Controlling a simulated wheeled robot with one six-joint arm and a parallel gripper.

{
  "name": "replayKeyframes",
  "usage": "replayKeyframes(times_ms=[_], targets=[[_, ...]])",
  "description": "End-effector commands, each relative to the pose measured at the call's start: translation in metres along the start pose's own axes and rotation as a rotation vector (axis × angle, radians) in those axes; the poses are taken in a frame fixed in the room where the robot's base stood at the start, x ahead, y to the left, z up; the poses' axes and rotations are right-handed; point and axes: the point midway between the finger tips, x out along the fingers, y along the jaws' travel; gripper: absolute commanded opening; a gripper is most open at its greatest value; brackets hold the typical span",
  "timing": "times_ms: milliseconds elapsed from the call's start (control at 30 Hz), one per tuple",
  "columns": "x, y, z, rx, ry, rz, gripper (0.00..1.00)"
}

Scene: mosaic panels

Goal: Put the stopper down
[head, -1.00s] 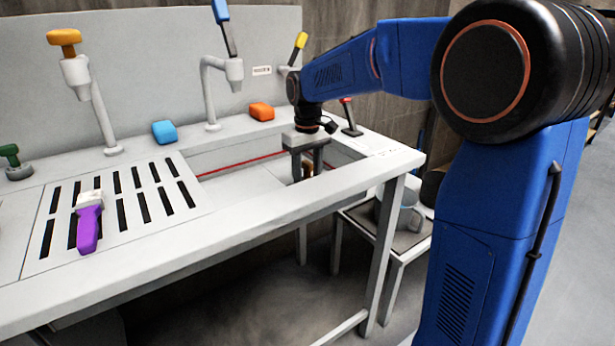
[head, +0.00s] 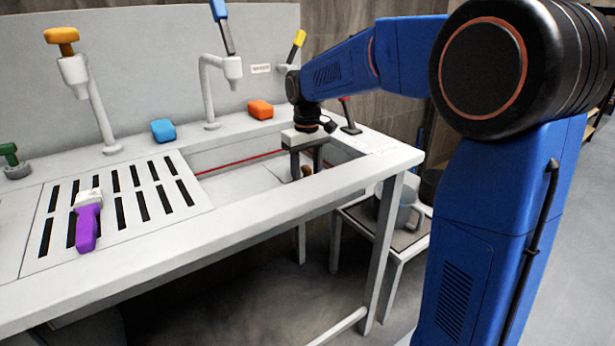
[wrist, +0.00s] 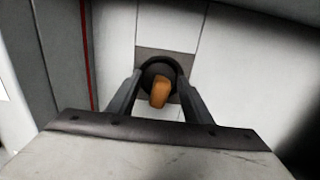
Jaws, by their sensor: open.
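The stopper (wrist: 159,94), a dark round disc with an orange-brown grip, is between my fingers in the wrist view. It lies down in the sink basin (head: 232,184), over a grey strip of floor. In the head view only a small brown bit of the stopper (head: 306,171) shows between the fingers. My gripper (head: 306,174) points down into the right part of the basin. Its jaws are open, with one finger on each side of the stopper; it also shows in the wrist view (wrist: 159,80). Whether a finger touches the stopper I cannot tell.
The basin's front rim (head: 270,203) and back wall are close around my gripper. A purple-handled brush (head: 88,225) lies on the slotted drainboard at left. Blue (head: 163,130) and orange (head: 260,109) blocks and a tap (head: 210,90) stand behind. A mug (head: 400,207) is on a low side table.

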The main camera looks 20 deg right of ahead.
Motion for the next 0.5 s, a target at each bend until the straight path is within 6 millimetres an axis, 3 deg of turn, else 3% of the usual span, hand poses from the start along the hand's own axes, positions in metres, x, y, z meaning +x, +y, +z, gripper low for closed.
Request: replayKeyframes(times_ms=[167, 500], targets=[[-0.016, -0.003, 0.001, -0.002, -0.007, -0.005, 0.61], [-0.085, -0.001, 0.000, -0.001, -0.002, -0.002, 0.61]])
